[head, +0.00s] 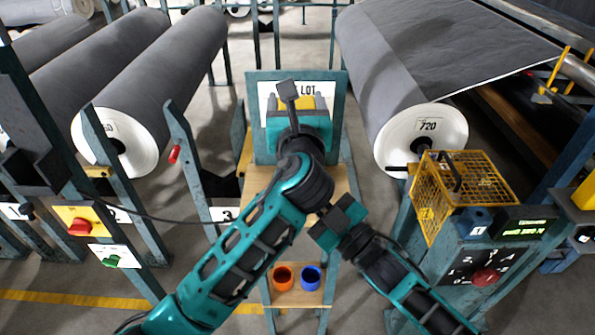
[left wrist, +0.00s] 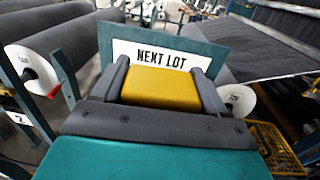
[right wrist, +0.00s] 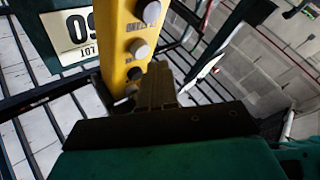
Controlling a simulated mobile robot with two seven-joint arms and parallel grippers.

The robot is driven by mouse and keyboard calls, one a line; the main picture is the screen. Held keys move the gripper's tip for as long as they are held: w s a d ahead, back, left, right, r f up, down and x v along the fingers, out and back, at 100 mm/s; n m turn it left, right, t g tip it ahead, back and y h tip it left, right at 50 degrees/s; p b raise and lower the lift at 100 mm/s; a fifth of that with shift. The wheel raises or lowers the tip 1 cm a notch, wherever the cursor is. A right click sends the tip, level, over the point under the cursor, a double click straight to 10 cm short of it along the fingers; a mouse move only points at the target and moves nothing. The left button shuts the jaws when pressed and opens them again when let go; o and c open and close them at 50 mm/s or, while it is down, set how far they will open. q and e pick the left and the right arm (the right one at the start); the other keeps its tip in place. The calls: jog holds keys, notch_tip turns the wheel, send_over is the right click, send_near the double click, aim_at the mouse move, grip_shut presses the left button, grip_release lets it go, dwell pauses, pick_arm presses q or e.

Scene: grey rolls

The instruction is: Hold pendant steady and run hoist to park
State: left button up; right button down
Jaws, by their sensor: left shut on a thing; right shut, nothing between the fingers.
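The yellow pendant (left wrist: 160,88) sits between the two dark fingers of my left gripper (left wrist: 160,82), which is shut on it in front of a teal board reading NEXT LOT. In the head view only a little yellow of the pendant (head: 318,103) shows beside the left gripper. The right wrist view shows the pendant's face (right wrist: 122,45) with several round grey buttons and a dark one low down. My right gripper (right wrist: 157,75) is shut and empty, its tips close to the lower buttons; I cannot tell whether they touch. The hoist is not clearly seen.
Large grey rolls (head: 165,75) lie at the left, and another roll (head: 400,60) at the right. A yellow wire cage (head: 460,185) and a control box with a red button (head: 485,277) stand right. Orange (head: 283,277) and blue (head: 311,278) cups sit on a low shelf.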

jog(key=shift+w, duration=0.45)
